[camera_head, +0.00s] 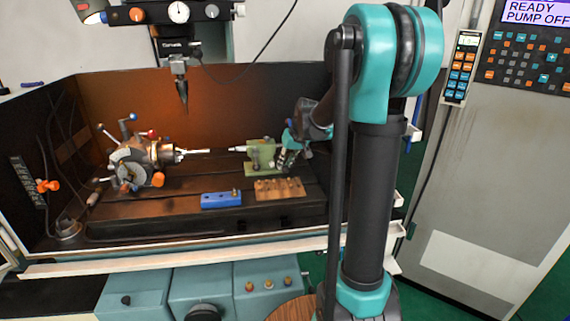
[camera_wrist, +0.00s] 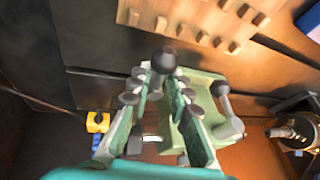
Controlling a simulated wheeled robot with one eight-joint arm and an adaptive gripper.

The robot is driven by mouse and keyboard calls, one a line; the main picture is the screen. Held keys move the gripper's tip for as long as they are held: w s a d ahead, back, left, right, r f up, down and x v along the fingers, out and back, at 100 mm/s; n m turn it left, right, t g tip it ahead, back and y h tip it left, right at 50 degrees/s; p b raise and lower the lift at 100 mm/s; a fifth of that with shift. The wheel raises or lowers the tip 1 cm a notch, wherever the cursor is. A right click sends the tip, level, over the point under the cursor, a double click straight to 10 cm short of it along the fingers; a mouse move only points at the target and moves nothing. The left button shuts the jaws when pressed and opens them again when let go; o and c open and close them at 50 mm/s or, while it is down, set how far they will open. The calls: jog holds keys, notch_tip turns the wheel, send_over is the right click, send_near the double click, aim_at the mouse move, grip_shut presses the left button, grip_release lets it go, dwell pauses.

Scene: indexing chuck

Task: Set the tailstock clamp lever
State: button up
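The green tailstock (camera_head: 262,153) stands on the machine table, right of the chuck. It also shows in the wrist view (camera_wrist: 190,135), partly hidden behind my fingers. My gripper (camera_head: 287,158) is at the tailstock's right side, pointing down toward it. In the wrist view, a dark round knob (camera_wrist: 164,60) shows at the fingertips of my gripper (camera_wrist: 163,76). It looks like a lever knob, but its stem is hidden. I cannot tell whether the fingers press on it or only stand around it. A grey lever (camera_wrist: 224,105) with dark ends shows beside the right finger.
The indexing chuck (camera_head: 137,162) with colored handles stands at the left. A blue block (camera_head: 221,200) and a wooden rack with pegs (camera_head: 280,189) lie in front of the tailstock. The spindle tool (camera_head: 182,92) hangs above. Dark enclosure walls stand behind; a pale rail (camera_head: 190,260) runs along the front.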

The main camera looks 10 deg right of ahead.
grip_shut()
jog(key=shift+d, duration=0.1)
jog(key=n, duration=0.2)
jog(key=d+n+y, duration=0.1)
jog(key=shift+w+d+g, duration=0.1)
jog(key=shift+w+g, duration=0.15)
jog(key=shift+g, duration=0.15)
jog(key=n, duration=0.2)
jog(key=w+d+n+g, duration=0.1)
jog(key=shift+n+y, duration=0.4)
jog(key=n+g, duration=0.1)
jog(key=w+n+g, duration=0.1)
jog(key=n, duration=0.1)
jog(key=shift+d+n, duration=0.3)
jog(key=shift+d, duration=0.1)
jog(key=shift+w+d+n+g, duration=0.1)
jog(key=shift+w+n+g, duration=0.3)
jog(key=shift+n, duration=0.5)
jog(key=shift+w+d+n+g, duration=0.1)
jog(key=shift+w+n+g, duration=0.25)
jog(key=shift+n, duration=0.55)
